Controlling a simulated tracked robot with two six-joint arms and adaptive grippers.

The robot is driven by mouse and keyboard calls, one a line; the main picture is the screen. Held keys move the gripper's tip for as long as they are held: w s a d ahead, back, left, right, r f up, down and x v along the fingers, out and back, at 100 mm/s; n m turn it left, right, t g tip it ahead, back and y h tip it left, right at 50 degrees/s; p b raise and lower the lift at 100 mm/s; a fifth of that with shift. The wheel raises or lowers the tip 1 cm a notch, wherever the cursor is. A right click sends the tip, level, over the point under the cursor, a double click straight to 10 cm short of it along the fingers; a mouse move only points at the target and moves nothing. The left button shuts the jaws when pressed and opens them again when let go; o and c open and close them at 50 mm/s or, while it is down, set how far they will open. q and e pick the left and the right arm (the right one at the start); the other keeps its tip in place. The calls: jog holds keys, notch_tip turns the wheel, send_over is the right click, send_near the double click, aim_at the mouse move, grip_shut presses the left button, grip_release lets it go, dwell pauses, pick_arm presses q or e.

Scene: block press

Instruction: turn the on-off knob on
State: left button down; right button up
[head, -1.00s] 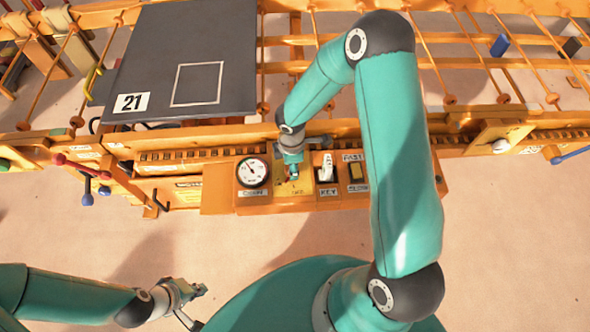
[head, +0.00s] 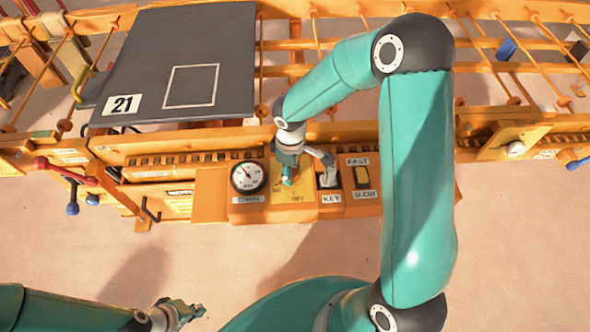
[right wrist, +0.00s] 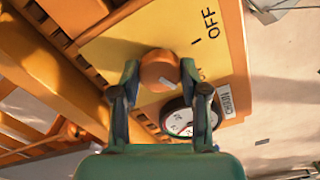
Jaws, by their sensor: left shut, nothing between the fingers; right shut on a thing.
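The on-off knob is a round orange-brown knob (right wrist: 158,72) on a yellow plate (head: 297,211) marked ON and OFF. A pale mark shows on its face in the right wrist view, off the line toward the OFF tick. My right gripper (right wrist: 160,88) is shut on the knob, one finger at each side. In the head view my right gripper (head: 287,177) covers most of the knob. My left gripper (head: 190,311) is shut and empty at the lower left, well away from the panel.
A round gauge (head: 248,177) labelled CHAIN sits just left of the plate. A key switch (head: 329,178) and a FAST/SLOW rocker switch (head: 361,177) sit to its right. A dark board (head: 180,60) marked 21 lies behind. The floor in front is clear.

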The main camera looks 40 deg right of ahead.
jog(key=shift+s+a+f, duration=0.15)
jog(key=shift+s+f, duration=0.05)
jog(key=shift+s, duration=0.05)
jog(key=o, duration=1.1)
jog(key=shift+o, duration=0.2)
jog(key=shift+w+r, duration=0.1)
jog(key=shift+r, duration=0.1)
notch_tip(320, 180, up, 12)
jog(key=shift+w, duration=0.1)
